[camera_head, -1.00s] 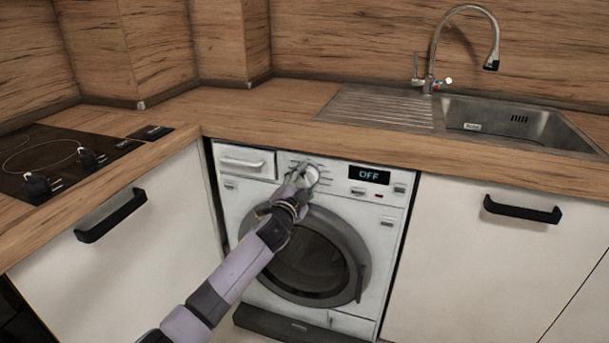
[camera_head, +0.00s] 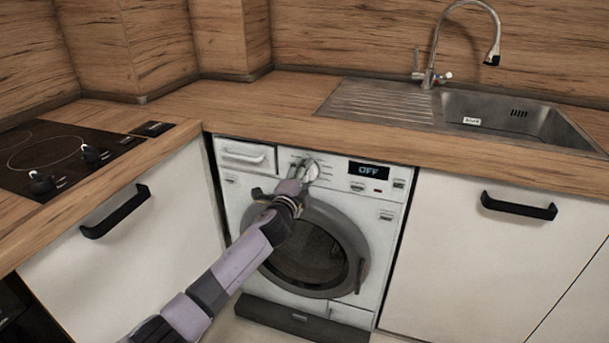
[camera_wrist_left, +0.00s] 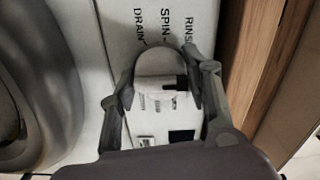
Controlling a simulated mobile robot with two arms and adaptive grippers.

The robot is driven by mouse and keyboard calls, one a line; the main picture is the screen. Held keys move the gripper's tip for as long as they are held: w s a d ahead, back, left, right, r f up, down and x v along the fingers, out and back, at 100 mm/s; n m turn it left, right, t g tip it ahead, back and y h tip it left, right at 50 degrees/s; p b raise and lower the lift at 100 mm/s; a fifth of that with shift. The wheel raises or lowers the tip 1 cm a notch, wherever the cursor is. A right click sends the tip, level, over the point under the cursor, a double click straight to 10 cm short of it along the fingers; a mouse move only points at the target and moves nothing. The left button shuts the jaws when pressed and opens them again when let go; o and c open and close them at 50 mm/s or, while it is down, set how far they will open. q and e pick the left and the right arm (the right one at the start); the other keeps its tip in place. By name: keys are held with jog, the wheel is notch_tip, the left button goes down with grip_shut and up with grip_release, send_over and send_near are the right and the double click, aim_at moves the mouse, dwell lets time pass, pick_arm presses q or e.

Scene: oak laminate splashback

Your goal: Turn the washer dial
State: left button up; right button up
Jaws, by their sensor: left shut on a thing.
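The washer (camera_head: 338,178) is white with a round dark door and stands under the counter. Its display (camera_head: 368,171) reads OFF. The dial (camera_head: 311,170) is a pale round knob on the front panel, left of the display. My left gripper (camera_head: 304,171) reaches it from the lower left and is shut on it. In the left wrist view the dial (camera_wrist_left: 160,66) sits between the two fingers of my left gripper (camera_wrist_left: 160,92), next to the printed words DRAIN, SPIN and RINSE. Part of the dial is hidden by the fingers in the head view. My right gripper is not in view.
The wooden counter (camera_head: 240,108) overhangs the washer. A hob (camera_head: 60,160) with knobs is on the left, a sink (camera_head: 500,115) with a tap on the right. Cabinet doors with black handles flank the washer. The detergent drawer (camera_head: 247,157) is shut.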

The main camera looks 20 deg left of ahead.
pick_arm(q)
jog(key=o, duration=1.2)
jog(key=shift+c, duration=0.2)
jog(key=s, duration=1.2)
jog(key=shift+a, duration=0.2)
jog(key=shift+f, duration=0.1)
